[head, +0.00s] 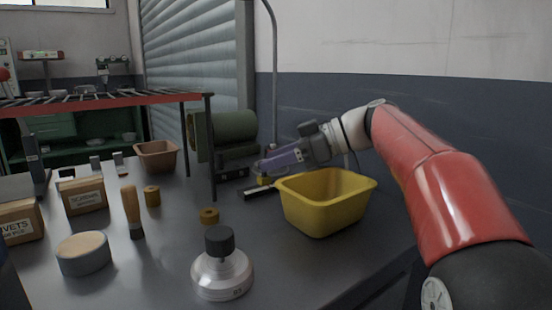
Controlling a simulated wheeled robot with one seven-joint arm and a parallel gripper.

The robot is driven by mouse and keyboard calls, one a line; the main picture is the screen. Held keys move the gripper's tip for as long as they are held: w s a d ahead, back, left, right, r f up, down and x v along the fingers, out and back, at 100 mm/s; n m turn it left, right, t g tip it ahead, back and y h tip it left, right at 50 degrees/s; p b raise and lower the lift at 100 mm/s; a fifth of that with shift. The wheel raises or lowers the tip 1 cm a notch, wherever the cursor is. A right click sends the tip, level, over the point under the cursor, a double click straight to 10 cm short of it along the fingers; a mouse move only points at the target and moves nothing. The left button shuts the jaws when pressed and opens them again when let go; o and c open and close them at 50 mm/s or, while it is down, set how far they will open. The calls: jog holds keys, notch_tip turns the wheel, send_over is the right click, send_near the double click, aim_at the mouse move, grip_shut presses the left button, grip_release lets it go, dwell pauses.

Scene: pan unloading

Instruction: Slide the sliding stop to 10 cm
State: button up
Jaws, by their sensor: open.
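My gripper (262,169) reaches in from the right, over the back of the yellow bin, and points left and down. It is open, with its fingertips just above a small yellow piece (265,180) that looks like the sliding stop. I cannot tell whether they touch it. A dark bar with a pale end (258,193), perhaps the stop's rail, lies on the table just below the yellow piece. Its right part is hidden behind the bin. No scale marks or 10 cm mark can be read.
The yellow bin (325,213) stands right in front of the bar.

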jog(key=shift+a, duration=0.15)
grip_shut()
jog(key=w+d, duration=0.2)
jog(key=d, duration=0.1)
jog(key=w+d, duration=0.1)
jog(key=d, duration=0.1)
jog(key=shift+w+d, duration=0.1)
jog(key=shift+w, duration=0.15)
